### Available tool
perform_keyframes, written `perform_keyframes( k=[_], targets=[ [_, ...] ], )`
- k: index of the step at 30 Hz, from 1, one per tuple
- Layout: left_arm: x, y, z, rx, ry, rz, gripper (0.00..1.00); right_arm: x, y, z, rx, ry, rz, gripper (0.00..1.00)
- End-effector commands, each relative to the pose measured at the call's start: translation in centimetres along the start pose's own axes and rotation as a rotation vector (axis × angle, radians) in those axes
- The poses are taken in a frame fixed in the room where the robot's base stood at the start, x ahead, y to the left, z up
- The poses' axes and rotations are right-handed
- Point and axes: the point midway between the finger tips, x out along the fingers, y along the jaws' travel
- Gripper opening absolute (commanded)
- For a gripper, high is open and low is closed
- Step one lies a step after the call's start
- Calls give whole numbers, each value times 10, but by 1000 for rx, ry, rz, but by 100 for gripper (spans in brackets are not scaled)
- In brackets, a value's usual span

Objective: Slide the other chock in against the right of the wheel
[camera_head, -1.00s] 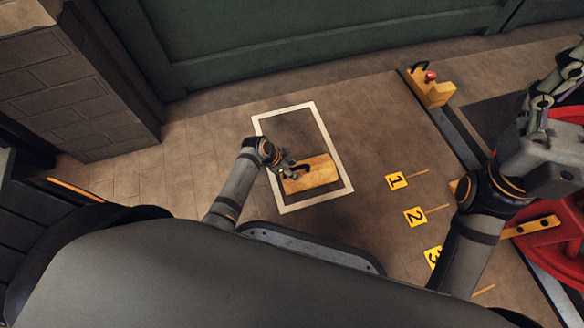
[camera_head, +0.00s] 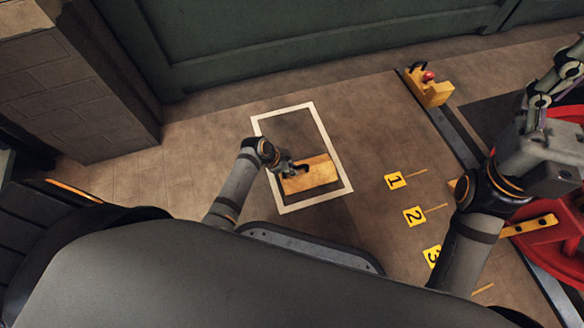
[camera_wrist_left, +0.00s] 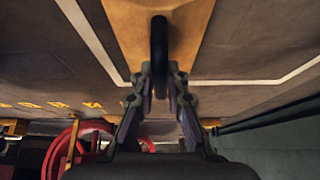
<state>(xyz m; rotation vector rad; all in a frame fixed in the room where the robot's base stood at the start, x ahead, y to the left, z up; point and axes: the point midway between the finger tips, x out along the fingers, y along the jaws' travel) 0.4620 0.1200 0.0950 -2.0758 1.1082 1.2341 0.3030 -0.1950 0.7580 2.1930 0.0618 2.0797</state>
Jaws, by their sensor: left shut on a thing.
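The orange-yellow chock (camera_head: 318,175) lies inside the white floor outline; its dark loop handle is on top. My left gripper (camera_head: 291,169) is shut on that handle. In the left wrist view the fingers (camera_wrist_left: 160,80) pinch the black handle (camera_wrist_left: 159,42), with the chock (camera_wrist_left: 195,30) behind it. The red wheel (camera_head: 536,243) stands at the right edge of the head view, partly hidden by my right arm. My right gripper (camera_head: 553,85) is beside the wheel at the upper right; its finger opening is unclear.
A yellow block with a red knob (camera_head: 430,90) sits at the rail's (camera_head: 447,128) far end. Yellow number plates (camera_head: 396,181) lie on the floor between the outline (camera_head: 333,143) and the wheel. A brick pillar (camera_head: 80,90) stands left and a green wall (camera_head: 300,40) behind.

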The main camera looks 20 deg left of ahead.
Motion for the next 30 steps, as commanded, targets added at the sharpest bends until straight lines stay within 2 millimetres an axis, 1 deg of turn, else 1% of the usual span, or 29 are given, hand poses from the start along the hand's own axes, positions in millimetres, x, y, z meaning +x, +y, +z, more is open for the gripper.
perform_keyframes(
  k=[1, 3, 12, 20, 23, 26, 29, 30],
  targets=[
    [-6, -1, -4, 1, 3, -2, 0, 7, 1, 0, 0, 0, 0, 73],
    [-10, -1, -7, 1, 3, -2, 0, 12, 1, 0, 0, 0, 0, 73],
    [-25, -1, -15, 1, 3, -2, 0, 31, 4, -1, 0, -1, 0, 73],
    [-24, -1, -14, 1, 3, -2, 0, 30, 4, -1, 0, -1, 0, 73],
    [-28, -4, -17, -1, 4, -5, 0, 31, 4, 0, 0, -8, 1, 73],
    [-50, -17, -30, -15, 6, -19, 0, 35, 5, 8, 5, -50, 3, 73],
    [-93, -40, -54, -43, 8, -39, 0, 39, 6, 26, 17, -139, 7, 73],
    [-114, -50, -66, -55, 9, -48, 0, 39, 7, 35, 22, -184, 9, 73]
  ],
)
